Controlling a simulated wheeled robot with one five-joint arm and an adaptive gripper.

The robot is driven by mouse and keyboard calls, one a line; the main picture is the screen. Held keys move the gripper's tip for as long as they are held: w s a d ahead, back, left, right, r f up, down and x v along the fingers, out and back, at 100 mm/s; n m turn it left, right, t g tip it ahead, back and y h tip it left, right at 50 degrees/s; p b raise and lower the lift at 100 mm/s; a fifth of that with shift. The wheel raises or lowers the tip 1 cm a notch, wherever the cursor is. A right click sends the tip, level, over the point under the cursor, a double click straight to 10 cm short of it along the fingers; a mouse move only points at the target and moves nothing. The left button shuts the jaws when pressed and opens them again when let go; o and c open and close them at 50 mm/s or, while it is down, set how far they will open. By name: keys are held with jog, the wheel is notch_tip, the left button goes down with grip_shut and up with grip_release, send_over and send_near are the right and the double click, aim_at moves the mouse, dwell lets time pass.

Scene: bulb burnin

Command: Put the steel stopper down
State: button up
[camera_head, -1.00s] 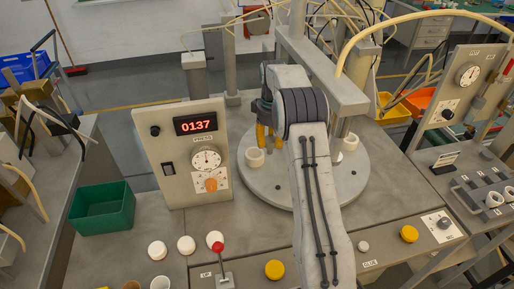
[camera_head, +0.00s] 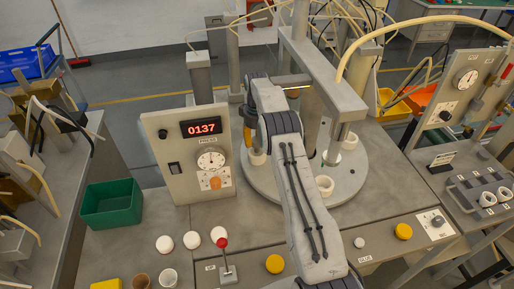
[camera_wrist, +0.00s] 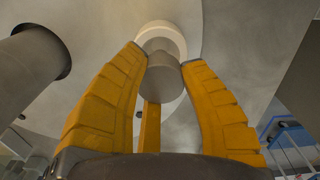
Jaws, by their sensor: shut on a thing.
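My gripper (camera_wrist: 165,75) has yellow fingers closed around the steel stopper (camera_wrist: 165,80), a short grey cylinder. Past the stopper in the wrist view is a white ring-shaped cup (camera_wrist: 160,30); the stopper overlaps its near edge, and I cannot tell whether they touch. In the head view my gripper (camera_head: 248,135) is partly hidden by my arm, close to a white cup (camera_head: 257,158) on the left of the round grey plate (camera_head: 350,185). The stopper is not discernible there.
More white cups stand on the plate, one at the front (camera_head: 325,186) and one at the back right (camera_head: 349,141). A control panel (camera_head: 188,155) reading 0137 stands close on the left. A grey overhead beam (camera_head: 322,75) spans the plate. A green bin (camera_head: 110,203) is at left.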

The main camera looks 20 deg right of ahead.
aim_at(257, 149)
jog(key=shift+f+b, duration=1.4)
jog(key=shift+f, duration=0.45)
jog(key=shift+f, duration=0.15)
jog(key=o, duration=1.2)
jog(key=shift+c, duration=0.2)
